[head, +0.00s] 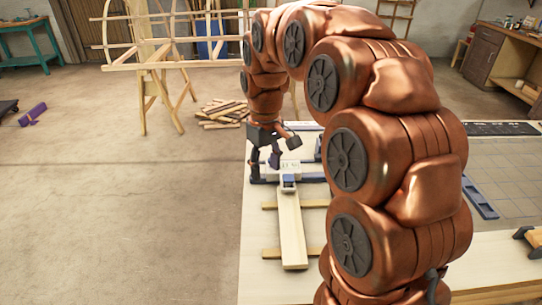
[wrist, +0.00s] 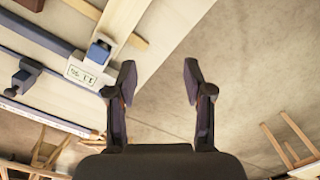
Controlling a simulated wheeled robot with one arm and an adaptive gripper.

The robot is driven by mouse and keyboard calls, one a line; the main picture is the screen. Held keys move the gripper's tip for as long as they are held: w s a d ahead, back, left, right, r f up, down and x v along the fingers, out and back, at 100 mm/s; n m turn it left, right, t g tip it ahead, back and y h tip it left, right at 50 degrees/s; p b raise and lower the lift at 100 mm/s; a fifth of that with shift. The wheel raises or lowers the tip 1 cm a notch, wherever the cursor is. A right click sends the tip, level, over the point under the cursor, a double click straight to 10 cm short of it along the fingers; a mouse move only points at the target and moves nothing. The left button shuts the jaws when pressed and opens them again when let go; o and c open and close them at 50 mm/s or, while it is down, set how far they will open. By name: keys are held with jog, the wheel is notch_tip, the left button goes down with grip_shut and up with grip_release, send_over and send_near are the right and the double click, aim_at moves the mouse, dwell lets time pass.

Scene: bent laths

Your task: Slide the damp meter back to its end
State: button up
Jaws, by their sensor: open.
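A white box with a small display, which looks like the damp meter (wrist: 86,74), sits at one end of a pale lath (wrist: 128,22) in the wrist view. A blue block (wrist: 98,53) stands against it on the lath. In the head view the white and blue meter (head: 288,182) is at the far end of the lath (head: 291,235). My gripper (wrist: 158,82) is open, with nothing between its fingers. The meter is just left of the fingers in the wrist view, apart from them. In the head view my gripper (head: 265,158) is near the bench's left edge.
The lath lies across wooden strips (head: 273,254) on the pale bench (head: 258,225). A dark rail (wrist: 40,33) and a small blue clamp-like part (wrist: 22,76) lie near the meter. Bare floor (head: 130,215) is left of the bench. My arm hides part of the bench.

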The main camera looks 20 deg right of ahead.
jog(key=shift+n+t, duration=0.3)
jog(key=shift+n, duration=0.2)
jog(key=w+d+f, duration=0.1)
jog(key=w+d, duration=0.1)
jog(key=w, duration=0.3)
jog(key=w+d+f, duration=0.1)
jog(key=w+d, duration=0.2)
jog(key=w, duration=0.2)
jog(key=w+d+f, duration=0.1)
jog(key=w+d, duration=0.2)
jog(key=w, duration=0.2)
jog(key=shift+d+f+p, duration=0.1)
jog(key=shift+d+p, duration=0.15)
jog(key=shift+p, duration=0.05)
jog(key=shift+f+p, duration=1.05)
jog(key=shift+f, duration=2.8)
jog(key=shift+c, duration=0.4)
grip_shut()
